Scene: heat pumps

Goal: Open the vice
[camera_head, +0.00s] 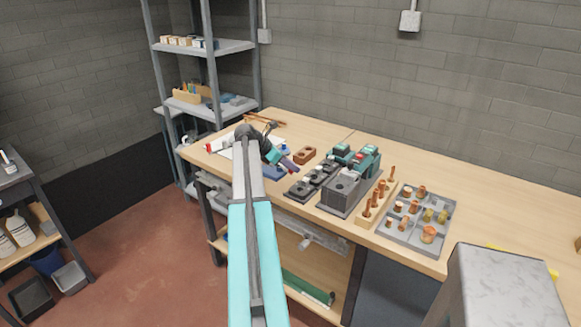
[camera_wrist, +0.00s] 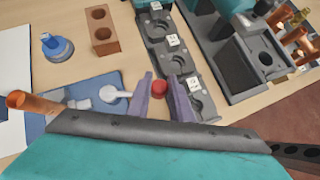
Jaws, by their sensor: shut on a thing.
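The vice appears to be the blue-based fixture (camera_wrist: 85,98) in the wrist view, with a pale lever (camera_wrist: 112,93) ending in a red knob (camera_wrist: 159,88). Its blue base also shows in the head view (camera_head: 273,173), partly behind my arm. My gripper (camera_wrist: 163,96) has its purple fingers on both sides of the red knob and is shut on it. In the head view my gripper (camera_head: 290,164) reaches down over the back-left part of the bench. A copper pipe (camera_wrist: 30,105) juts out at the left; my gripper's body hides its other end and much of the vice.
A row of dark numbered holders (camera_wrist: 160,45) lies close right of my fingers. A grey block (camera_head: 345,192) and teal machines stand beyond it. A brown two-hole block (camera_wrist: 101,30) and a blue round item (camera_wrist: 56,46) are behind. A grey tray (camera_head: 415,228) holds copper fittings.

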